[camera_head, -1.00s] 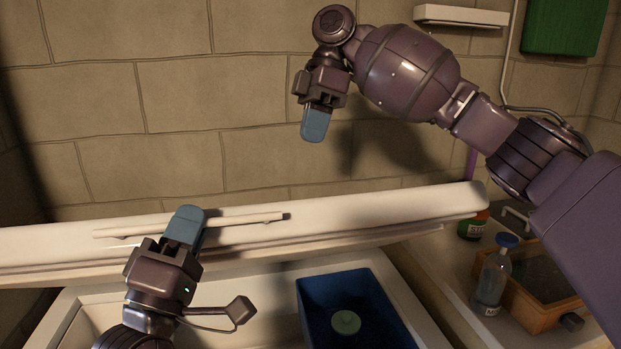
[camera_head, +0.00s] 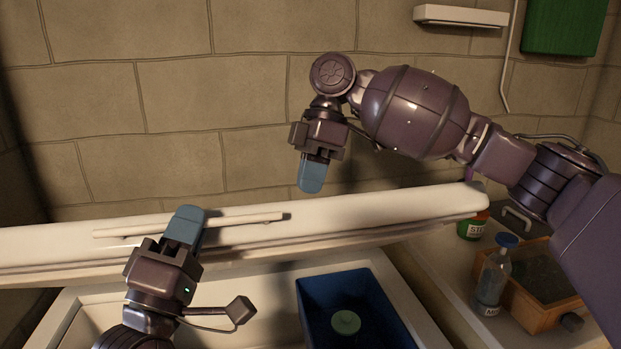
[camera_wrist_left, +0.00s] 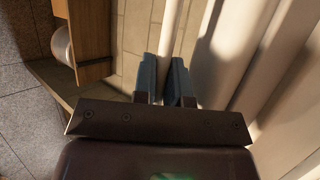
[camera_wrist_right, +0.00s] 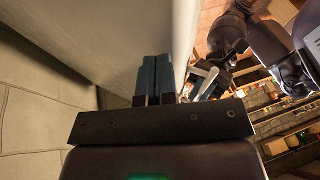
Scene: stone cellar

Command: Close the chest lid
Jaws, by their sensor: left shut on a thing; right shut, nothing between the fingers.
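The white chest lid (camera_head: 370,217) stands partly raised, its long edge crossing the head view, with the open chest (camera_head: 90,306) below it. A long white handle bar (camera_head: 250,218) runs along the lid. My left gripper (camera_head: 186,222) is shut on the handle; the bar also shows between its blue fingers in the left wrist view (camera_wrist_left: 170,50). My right gripper (camera_head: 311,178) is shut and empty, fingers pointing down just above the lid's upper edge. In the right wrist view its fingers (camera_wrist_right: 157,75) are together beside a pale surface.
A blue bin (camera_head: 312,300) with a pale green round thing (camera_head: 346,322) sits inside the chest. To the right are a bottle (camera_head: 491,278), a wooden crate (camera_head: 530,310) and a green-and-red jar (camera_head: 472,228). A stone wall stands behind.

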